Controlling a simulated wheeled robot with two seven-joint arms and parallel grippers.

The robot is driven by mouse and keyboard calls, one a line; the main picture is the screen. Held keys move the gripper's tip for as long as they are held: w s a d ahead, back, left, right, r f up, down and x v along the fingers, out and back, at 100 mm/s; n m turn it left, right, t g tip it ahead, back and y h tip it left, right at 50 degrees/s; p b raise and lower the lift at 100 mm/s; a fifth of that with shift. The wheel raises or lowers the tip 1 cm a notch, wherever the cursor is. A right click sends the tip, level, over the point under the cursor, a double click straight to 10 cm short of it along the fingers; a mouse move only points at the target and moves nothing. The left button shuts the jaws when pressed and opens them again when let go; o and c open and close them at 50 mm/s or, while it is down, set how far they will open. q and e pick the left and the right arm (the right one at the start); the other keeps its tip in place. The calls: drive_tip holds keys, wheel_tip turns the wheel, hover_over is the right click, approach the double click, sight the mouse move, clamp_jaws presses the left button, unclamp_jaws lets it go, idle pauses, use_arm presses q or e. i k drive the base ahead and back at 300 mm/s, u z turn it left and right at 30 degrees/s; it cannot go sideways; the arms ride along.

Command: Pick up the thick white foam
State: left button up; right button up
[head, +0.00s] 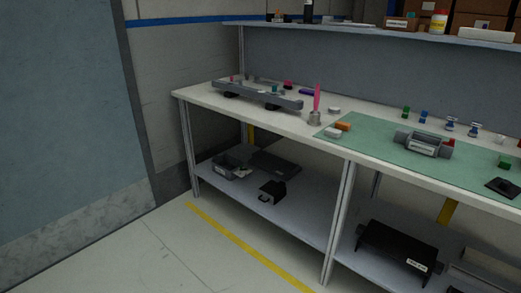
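I cannot tell for sure which thing is the thick white foam. A long white block (487,34) lies on the upper shelf at the right, near its front edge. A small white piece (334,110) lies on the workbench beside a grey cup that holds a pink item. Another small white piece (332,132) lies next to an orange block at the left end of the green mat. All are small in the picture, so their material is unclear. Neither of my grippers is in view.
The workbench (190,94) bears a grey frame (253,94), a grey cup (314,118), an orange block (343,126) and a green mat (375,150) with a grey module (423,144). The upper shelf (350,35) holds boxes and bottles. The floor at lower left is clear.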

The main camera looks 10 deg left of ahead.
sight(333, 132)
drive_tip(key=u, duration=1.25)
drive_tip(key=i, duration=1.55)
drive_tip(key=z, duration=0.15)
